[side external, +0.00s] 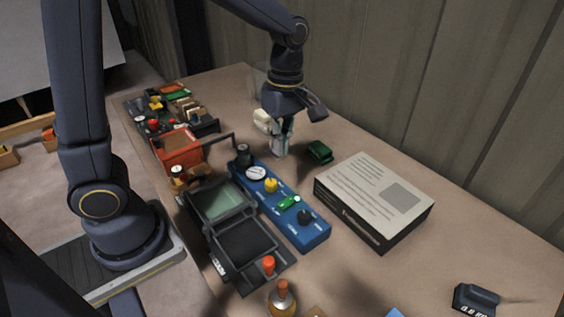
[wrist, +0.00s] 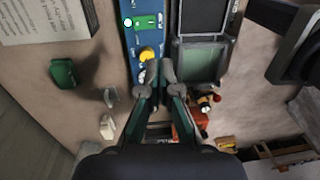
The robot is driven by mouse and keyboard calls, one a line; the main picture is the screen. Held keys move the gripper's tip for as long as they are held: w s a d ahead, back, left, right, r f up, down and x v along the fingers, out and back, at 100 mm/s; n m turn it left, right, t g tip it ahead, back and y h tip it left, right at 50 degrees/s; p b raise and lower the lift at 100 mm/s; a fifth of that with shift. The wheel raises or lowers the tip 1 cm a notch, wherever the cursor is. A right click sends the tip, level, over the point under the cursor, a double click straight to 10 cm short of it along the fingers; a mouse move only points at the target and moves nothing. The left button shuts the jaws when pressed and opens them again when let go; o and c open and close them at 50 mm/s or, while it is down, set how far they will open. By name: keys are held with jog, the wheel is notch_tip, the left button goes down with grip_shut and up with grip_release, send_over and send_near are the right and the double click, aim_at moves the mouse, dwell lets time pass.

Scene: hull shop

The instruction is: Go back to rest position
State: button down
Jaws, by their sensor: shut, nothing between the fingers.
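My gripper (side external: 279,152) hangs from my arm, pointing down above the far end of a blue panel box. It is shut and empty. The blue panel box (side external: 317,233) carries a white dial, a yellow knob, a green switch and a black knob. Its far end is partly hidden by the fingers in the wrist view.
A large printed box (side external: 370,190) and a small green block (side external: 320,152) stand right of my gripper. An open black case (side external: 245,240) and an orange toolbox (side external: 178,148) lie left. Small white objects (wrist: 108,97) stand near the fingers. A corrugated wall (side external: 450,110) backs the bench.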

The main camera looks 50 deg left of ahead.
jog(key=s+a+r+m+t, duration=0.1)
jog(key=s+r+m+t, duration=0.2)
jog(key=s+m, duration=0.3)
jog(key=s+a+r+m+t, duration=0.2)
jog(key=s+r+m, duration=0.3)
jog(key=m, duration=0.7)
jog(key=shift+s+r+t, duration=0.3)
jog(key=shift+s+t, duration=0.3)
jog(key=shift+t, duration=0.2)
jog(key=c, duration=1.9)
grip_release()
